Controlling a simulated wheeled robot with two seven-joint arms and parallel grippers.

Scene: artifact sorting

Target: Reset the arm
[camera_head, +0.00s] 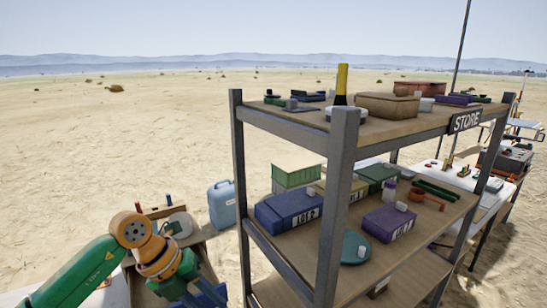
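My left arm (85,277), green with orange joints, comes in from the lower left. It bends at an orange joint (131,229) and runs down toward the bottom edge, left of the shelf unit (343,190). The arm's end is cut off or hidden there, and I cannot make out my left gripper's fingers. My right arm and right gripper are not in view.
The grey-posted shelf carries a STORE sign (466,121), a blue box (288,208), a purple box (388,223) and a tan box (387,105). A small wooden table (196,239) and a blue jerrycan (222,204) stand behind my arm. Open sand lies at the left.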

